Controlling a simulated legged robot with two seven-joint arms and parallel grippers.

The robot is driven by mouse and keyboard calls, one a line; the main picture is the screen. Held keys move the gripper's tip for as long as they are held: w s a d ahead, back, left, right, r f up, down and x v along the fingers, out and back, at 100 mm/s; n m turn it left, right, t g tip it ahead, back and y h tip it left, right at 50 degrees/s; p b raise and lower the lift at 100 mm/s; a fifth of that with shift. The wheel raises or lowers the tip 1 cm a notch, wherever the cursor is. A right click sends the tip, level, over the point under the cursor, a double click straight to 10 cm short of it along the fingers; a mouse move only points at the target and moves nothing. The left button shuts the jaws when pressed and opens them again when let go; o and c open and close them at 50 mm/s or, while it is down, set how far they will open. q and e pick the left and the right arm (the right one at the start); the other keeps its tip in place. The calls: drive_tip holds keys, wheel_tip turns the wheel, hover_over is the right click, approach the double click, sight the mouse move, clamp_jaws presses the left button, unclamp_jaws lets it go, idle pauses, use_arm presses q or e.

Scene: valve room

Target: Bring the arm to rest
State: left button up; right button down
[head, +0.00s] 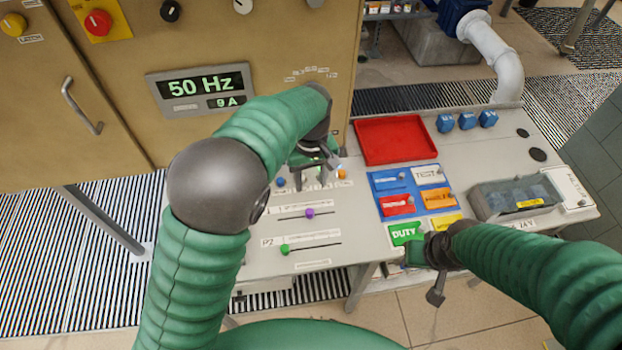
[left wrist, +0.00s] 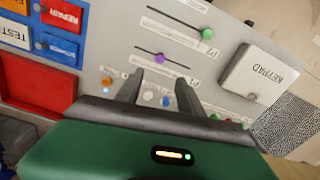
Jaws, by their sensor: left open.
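My left arm (head: 190,270) comes in from the left and bends over the sloping control panel (head: 330,225). Its gripper (head: 318,162) is over the upper part of the panel, close to a row of small buttons. In the left wrist view the two dark fingers (left wrist: 158,88) stand apart with nothing between them but the panel behind. Whether they touch the panel I cannot tell. My right gripper (head: 435,270) hangs at the panel's front edge by the green DUTY tag; its finger opening is not clear.
Sliders with a purple knob (head: 309,213) and a green knob (head: 285,249) lie near the left arm. A red tray (head: 396,139), a blue tag board (head: 389,182) and a clear-lidded case (head: 516,197) are to the right. A cabinet with a 50 Hz display (head: 203,88) stands behind.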

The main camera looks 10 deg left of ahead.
use_arm(q)
drive_tip(key=shift+r, duration=0.5)
drive_tip(key=s+a+f+m+t+b, duration=0.1)
drive_tip(key=s+a+f+m+b, duration=0.1)
drive_tip(key=s+a+f, duration=0.2)
drive_tip(key=s+a+f+m+t+b, duration=0.1)
drive_tip(key=s+a+f+m+b, duration=0.1)
drive_tip(key=s+a, duration=0.7)
drive_tip(key=s+f+m, duration=0.1)
drive_tip(key=s+f, duration=0.1)
drive_tip(key=s, duration=0.2)
drive_tip(key=shift+a+t+b, duration=0.15)
drive_tip(key=shift+t+b, duration=0.15)
drive_tip(key=shift+b, duration=0.05)
drive_tip(key=shift+a+f, duration=0.1)
drive_tip(key=shift+a, duration=0.2)
drive_tip(key=shift+d, duration=0.25)
